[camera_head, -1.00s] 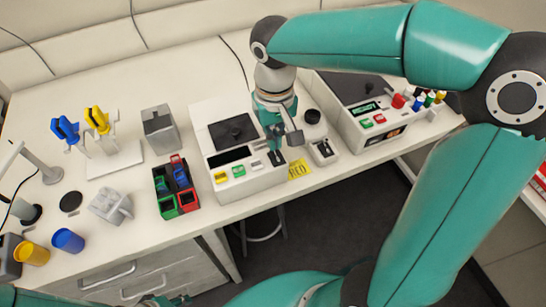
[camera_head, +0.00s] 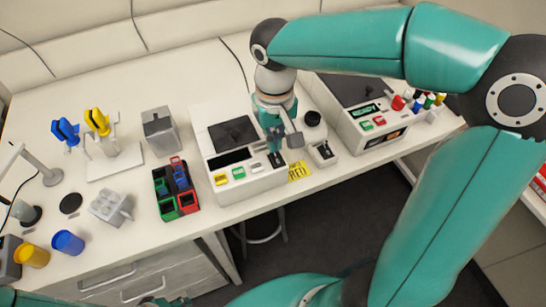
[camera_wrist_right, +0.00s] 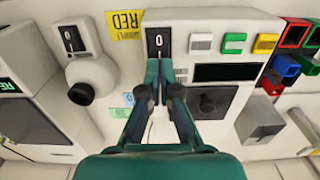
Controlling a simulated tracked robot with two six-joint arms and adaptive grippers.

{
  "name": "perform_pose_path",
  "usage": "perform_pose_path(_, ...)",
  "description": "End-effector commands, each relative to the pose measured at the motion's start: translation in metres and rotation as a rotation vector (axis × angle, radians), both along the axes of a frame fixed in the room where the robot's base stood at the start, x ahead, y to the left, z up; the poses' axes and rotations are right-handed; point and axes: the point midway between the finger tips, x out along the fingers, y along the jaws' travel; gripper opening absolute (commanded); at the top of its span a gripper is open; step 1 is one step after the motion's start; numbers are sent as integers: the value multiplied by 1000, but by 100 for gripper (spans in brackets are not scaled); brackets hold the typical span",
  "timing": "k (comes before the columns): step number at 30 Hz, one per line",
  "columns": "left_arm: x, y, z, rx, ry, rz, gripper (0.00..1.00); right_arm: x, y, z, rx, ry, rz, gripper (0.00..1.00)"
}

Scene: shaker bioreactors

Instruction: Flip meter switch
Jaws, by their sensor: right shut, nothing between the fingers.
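A white device (camera_head: 240,185) with a black plate on top stands at the middle of the bench. Its black switch (camera_head: 276,159), marked 0, is at its front right corner and also shows in the right wrist view (camera_wrist_right: 159,42). My right gripper (camera_head: 275,146) points down just over this switch, its fingers shut and empty. The wrist view shows the fingertips (camera_wrist_right: 163,74) close to the switch; contact is unclear. A smaller white unit (camera_head: 322,140) to the right has a black knob and its own switch (camera_head: 323,150). My left gripper (camera_head: 178,300) barely shows at the bottom edge.
Another white device (camera_head: 372,125) stands at the right. A yellow RED label (camera_head: 299,171) lies beside the middle device. A rack of coloured holders (camera_head: 176,189), a grey box (camera_head: 159,131) and blue and yellow cups stand on the left. Open floor lies before the bench.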

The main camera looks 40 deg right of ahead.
Motion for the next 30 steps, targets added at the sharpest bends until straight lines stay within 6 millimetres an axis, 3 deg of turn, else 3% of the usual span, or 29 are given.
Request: perform_pose_path(30,0,0,-10,0,0,0,37,0,1,-12,0,0,2,0)
